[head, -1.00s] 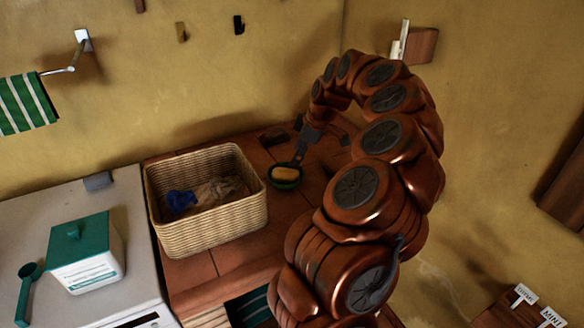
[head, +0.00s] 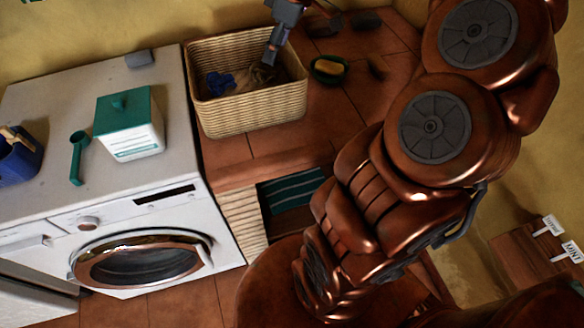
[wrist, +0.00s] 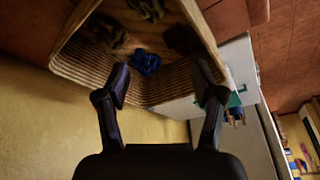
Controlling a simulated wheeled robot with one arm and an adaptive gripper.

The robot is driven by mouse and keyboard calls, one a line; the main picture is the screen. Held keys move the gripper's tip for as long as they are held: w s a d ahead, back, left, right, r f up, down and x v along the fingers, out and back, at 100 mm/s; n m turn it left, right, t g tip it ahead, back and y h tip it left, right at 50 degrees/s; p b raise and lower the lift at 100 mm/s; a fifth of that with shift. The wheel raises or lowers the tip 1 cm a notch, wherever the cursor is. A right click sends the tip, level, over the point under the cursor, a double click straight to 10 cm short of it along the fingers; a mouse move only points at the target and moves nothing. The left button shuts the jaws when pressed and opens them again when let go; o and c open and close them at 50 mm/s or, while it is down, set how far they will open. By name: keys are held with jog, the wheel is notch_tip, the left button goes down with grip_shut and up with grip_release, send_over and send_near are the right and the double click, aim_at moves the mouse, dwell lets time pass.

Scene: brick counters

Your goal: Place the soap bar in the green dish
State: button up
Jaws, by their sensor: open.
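The yellow soap bar (head: 328,66) lies in the small dark green dish (head: 318,76) on the tiled counter, right of the wicker basket. My gripper (head: 270,58) is over the basket, left of the dish and apart from it. In the wrist view my gripper (wrist: 162,88) has its two fingers spread wide with nothing between them. The wrist view looks onto the basket and shows neither soap nor dish.
The wicker basket (head: 252,108) holds blue and brown cloths; it also shows in the wrist view (wrist: 150,92). Dark objects (head: 366,20) lie behind the dish. A white washing machine (head: 60,200) carries a teal-lidded box (head: 130,125) and a scoop (head: 77,160).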

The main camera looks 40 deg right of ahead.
jog(key=s+a+f+m+g+h, duration=0.1)
jog(key=s+a+f+m+g, duration=0.15)
jog(key=s+a, duration=1.05)
jog(key=s+a+f+m+g, duration=0.1)
jog(key=s+f+m, duration=0.1)
jog(key=s, duration=0.4)
jog(key=s+a+f+m+g+h, duration=0.1)
jog(key=s+a+f+m, duration=0.1)
jog(key=s+f, duration=0.3)
jog(key=shift+s+m, duration=0.35)
jog(key=shift+s, duration=0.8)
jog(key=shift+r, duration=0.15)
